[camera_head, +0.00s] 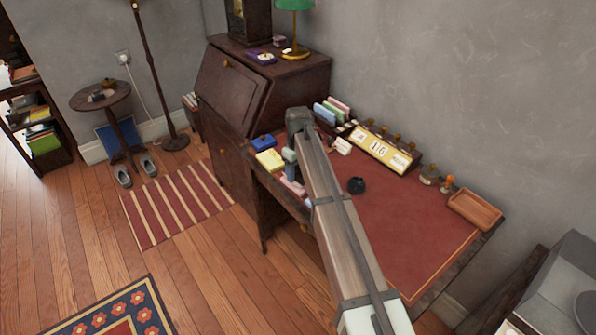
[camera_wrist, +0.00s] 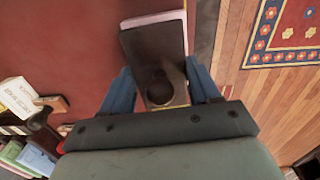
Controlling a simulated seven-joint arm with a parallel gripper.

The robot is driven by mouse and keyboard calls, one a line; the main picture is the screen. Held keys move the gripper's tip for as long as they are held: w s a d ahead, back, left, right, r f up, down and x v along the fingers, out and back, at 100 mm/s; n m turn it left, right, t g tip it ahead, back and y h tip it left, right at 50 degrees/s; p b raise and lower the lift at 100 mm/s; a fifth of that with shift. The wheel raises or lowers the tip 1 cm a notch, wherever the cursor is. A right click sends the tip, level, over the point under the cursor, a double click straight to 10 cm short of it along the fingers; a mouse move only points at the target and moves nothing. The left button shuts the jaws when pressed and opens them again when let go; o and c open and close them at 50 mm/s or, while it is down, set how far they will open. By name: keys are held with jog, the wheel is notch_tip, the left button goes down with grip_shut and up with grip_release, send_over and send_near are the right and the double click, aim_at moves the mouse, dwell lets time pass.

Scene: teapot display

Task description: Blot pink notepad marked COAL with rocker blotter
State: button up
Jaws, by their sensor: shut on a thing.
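The dark rocker blotter (camera_wrist: 145,45) is in my gripper (camera_wrist: 162,88) in the wrist view, with the blue fingers on either side of its knob. A pale pink notepad (camera_wrist: 158,18) shows as a strip beyond the blotter; the rest is covered. I cannot tell whether the blotter touches it. In the head view the pink notepad (camera_head: 292,185) lies by the desk's front edge, below my gripper (camera_head: 290,162), which is partly behind my arm. The marking on the pad cannot be read. The blotter is mostly hidden in the head view.
A yellow notepad (camera_head: 270,160) and a blue notepad (camera_head: 263,141) lie left of the pink one. A black round pot (camera_head: 356,185) stands on the red desk top (camera_head: 430,220). A calendar stand (camera_head: 380,148) and a wooden tray (camera_head: 474,209) are along the back. The desk's right side is clear.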

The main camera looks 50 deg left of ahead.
jog(key=shift+r, duration=3.4)
jog(key=shift+s+d+m, duration=0.1)
jog(key=shift+d+m, duration=0.15)
jog(key=shift+m, duration=0.05)
jog(key=s+d+r+m, duration=0.15)
jog(key=s+d, duration=0.25)
jog(key=d, duration=0.6)
jog(key=w+d+r+m, duration=0.25)
jog(key=w+d, duration=0.45)
jog(key=d, duration=0.5)
jog(key=w+d+r+m, duration=0.25)
jog(key=w+d, duration=0.45)
jog(key=d, duration=0.5)
jog(key=w+d+r+m, duration=0.25)
jog(key=w+d, duration=0.35)
jog(key=d, duration=0.6)
jog(key=w+d+r+m, duration=0.1)
jog(key=w+d+m, duration=0.1)
jog(key=d, duration=0.9)
jog(key=w+d+r+m, duration=0.2)
jog(key=w+d, duration=0.1)
jog(key=d, duration=0.8)
jog(key=w+d+r+m, duration=0.2)
jog(key=d, duration=1)
jog(key=shift+w+r, duration=0.2)
jog(key=shift+w, duration=0.05)
